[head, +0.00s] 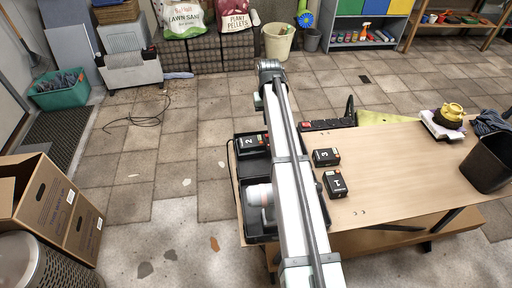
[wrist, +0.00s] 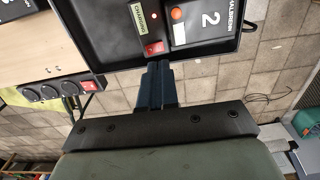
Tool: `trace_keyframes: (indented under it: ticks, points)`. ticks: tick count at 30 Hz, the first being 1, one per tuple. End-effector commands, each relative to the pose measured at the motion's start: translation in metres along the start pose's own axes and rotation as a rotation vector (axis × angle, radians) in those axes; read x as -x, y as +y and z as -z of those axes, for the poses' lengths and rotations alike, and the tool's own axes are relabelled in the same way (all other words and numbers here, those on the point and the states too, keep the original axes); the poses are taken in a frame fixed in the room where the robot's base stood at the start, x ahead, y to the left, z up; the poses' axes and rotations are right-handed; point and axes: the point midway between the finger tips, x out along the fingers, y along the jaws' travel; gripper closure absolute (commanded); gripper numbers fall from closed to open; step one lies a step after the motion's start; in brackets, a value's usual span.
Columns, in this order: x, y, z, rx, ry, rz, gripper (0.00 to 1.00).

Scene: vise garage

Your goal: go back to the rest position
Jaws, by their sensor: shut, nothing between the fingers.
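My gripper (wrist: 159,68) shows in the wrist view with its two dark fingers together and nothing between them. Its tips are near the edge of a black charging tray (wrist: 228,53); I cannot tell whether they touch it. A battery marked 2 (wrist: 208,20) sits in that tray, beside a label reading CHARGING and a red switch. In the head view, battery 2 (head: 252,143) is just left of my arm, at the tray's far end. My pale arm covers part of the tray and table there, and I cannot make out the gripper fingers.
Batteries 3 (head: 326,157) and 1 (head: 336,184) lie on the wooden table (head: 390,165) right of my arm. A power strip (head: 318,125) is at its far edge. A black bin (head: 487,163) and yellow-topped object (head: 449,114) stand at right. Tiled floor at left is mostly clear.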

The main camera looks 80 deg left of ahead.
Motion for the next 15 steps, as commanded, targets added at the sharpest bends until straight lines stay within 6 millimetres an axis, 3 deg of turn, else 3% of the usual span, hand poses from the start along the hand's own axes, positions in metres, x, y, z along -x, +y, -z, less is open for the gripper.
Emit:
trace_keyframes:
  ticks: [15]
  points:
    - [0.0084,0.0,-0.0001,0.0,0.0,0.0,1.0]
